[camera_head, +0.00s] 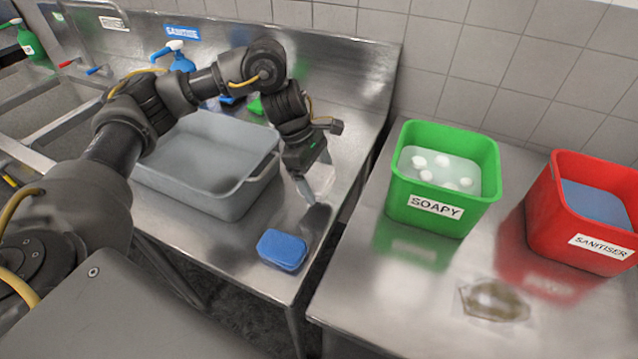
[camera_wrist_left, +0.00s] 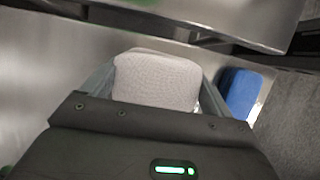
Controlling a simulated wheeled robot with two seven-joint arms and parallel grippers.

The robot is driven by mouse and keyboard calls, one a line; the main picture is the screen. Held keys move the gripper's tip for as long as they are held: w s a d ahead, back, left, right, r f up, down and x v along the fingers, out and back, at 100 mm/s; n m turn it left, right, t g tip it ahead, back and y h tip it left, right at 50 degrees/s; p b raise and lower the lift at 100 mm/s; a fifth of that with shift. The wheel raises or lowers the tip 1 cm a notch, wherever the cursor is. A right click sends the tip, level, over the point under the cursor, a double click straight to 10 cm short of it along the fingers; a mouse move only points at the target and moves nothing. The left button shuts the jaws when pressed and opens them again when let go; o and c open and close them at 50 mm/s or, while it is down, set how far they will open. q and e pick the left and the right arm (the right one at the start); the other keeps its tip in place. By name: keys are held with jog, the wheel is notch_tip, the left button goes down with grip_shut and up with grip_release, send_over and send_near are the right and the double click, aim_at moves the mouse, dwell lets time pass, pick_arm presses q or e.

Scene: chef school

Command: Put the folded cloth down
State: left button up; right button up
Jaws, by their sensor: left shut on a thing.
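My left gripper (camera_head: 312,192) points down over the metal counter, near its right edge and just right of the grey tub. It is shut on a folded whitish cloth (camera_wrist_left: 156,80), which sits between the two fingers in the left wrist view. In the head view the cloth (camera_head: 324,178) shows only partly, pale against the steel and behind the fingers. I cannot tell whether it touches the counter. My right gripper is not in view.
A blue folded cloth or sponge (camera_head: 282,250) lies on the counter's front corner; it also shows in the wrist view (camera_wrist_left: 240,94). A grey tub (camera_head: 212,190) stands left. Across a gap, another counter (camera_head: 400,315) holds a green SOAPY bucket (camera_head: 440,215) and red SANITISER bucket (camera_head: 565,240).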

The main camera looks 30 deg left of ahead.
aim_at(315, 170)
pick_arm(q)
jog(key=shift+w+a+f, duration=0.15)
jog(key=shift+w+f, duration=0.3)
jog(key=shift+f, duration=0.15)
jog(key=shift+w+a+f, duration=0.15)
jog(key=shift+w+f, duration=0.25)
jog(key=shift+f, duration=0.2)
notch_tip(315, 170, down, 2)
jog(key=shift+p, duration=0.5)
jog(key=shift+f, duration=0.5)
